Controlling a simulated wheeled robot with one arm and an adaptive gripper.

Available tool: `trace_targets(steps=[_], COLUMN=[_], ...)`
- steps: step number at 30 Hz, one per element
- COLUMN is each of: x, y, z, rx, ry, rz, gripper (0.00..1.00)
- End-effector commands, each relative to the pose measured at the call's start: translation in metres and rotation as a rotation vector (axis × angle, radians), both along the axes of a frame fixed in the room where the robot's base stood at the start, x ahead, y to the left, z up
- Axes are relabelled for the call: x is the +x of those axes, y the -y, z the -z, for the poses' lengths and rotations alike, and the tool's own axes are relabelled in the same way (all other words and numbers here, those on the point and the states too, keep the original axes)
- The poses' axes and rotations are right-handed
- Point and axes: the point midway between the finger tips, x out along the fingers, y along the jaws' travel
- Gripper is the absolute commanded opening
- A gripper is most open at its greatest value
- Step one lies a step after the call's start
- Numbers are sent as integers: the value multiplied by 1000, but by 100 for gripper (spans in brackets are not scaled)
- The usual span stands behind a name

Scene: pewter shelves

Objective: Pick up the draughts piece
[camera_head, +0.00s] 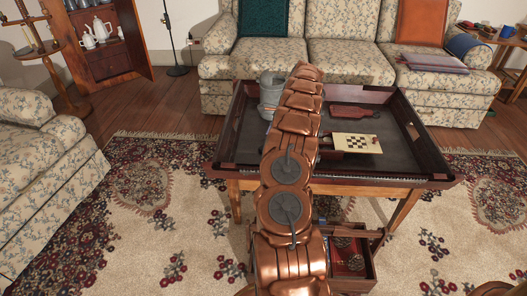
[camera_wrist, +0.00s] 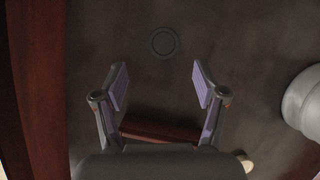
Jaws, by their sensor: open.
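A dark, round, flat disc, which looks like the draughts piece (camera_wrist: 164,41), lies on the dark table surface in the wrist view. Its colour is close to that of the surface around it. My gripper (camera_wrist: 159,83) is open, with its two purple-padded fingers apart and nothing between the tips. The disc shows just beyond the fingertips, roughly centred between them. In the head view my copper arm reaches over the table and hides the piece; the gripper cannot be made out there.
The table (camera_head: 228,171) has a raised wooden rim. A grey metal can (camera_head: 270,96) stands at its left back; a grey rounded thing (camera_wrist: 302,100) is right in the wrist view. A chequered board (camera_head: 357,143) and a red-brown board (camera_head: 354,113) lie to the right. A reddish-brown block (camera_wrist: 160,130) shows below the fingers.

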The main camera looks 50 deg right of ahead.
Motion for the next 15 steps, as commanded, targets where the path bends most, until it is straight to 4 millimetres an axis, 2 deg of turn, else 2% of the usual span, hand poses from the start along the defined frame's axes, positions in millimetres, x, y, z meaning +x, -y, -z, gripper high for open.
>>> trace_targets(steps=[10, 15], x=[16, 18], y=[-15, -18], z=[38, 44], rx=[2, 0], ry=[-2, 0], rz=[-1, -1], gripper=[71, 71])
